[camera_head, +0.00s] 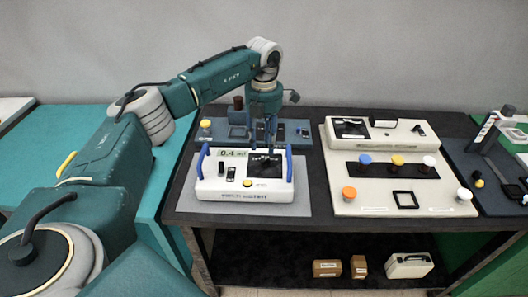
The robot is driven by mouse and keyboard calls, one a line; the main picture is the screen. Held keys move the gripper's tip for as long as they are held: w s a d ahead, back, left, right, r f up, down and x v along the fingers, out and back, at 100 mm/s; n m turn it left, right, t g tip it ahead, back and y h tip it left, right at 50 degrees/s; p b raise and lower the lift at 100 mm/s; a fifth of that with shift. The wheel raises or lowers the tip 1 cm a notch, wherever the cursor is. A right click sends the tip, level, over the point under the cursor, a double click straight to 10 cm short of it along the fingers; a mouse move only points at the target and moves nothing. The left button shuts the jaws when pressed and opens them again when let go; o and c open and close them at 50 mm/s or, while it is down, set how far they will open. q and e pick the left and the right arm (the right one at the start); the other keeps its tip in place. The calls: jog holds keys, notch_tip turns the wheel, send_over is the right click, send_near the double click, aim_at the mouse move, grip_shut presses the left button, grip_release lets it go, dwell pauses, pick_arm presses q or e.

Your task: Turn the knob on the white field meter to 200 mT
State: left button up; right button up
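The white field meter (240,192) stands on a grey mat on the dark table, left of the middle. It has blue side handles, a small green display (232,154) that seems to read 0.4 with a unit I cannot read clearly, a dark panel, a yellow button and small black controls. My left gripper (268,151) points down over the dark panel at the meter's back right. Its fingers cover part of the panel, so the knob and its setting cannot be made out. Contact and finger opening are too small to tell. My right gripper is not in view.
A cream board (378,208) with coloured knobs lies right of the meter. A dark stand (493,130) is at the far right. Behind the meter is a blue-grey tray (218,131) with small parts. Brown boxes (327,268) and a white case (409,265) sit on the lower shelf.

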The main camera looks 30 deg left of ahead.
pick_arm(q)
notch_tip(320, 180, up, 6)
jog(key=shift+r, duration=0.15)
jog(key=shift+d, duration=0.1)
dwell(0.5)
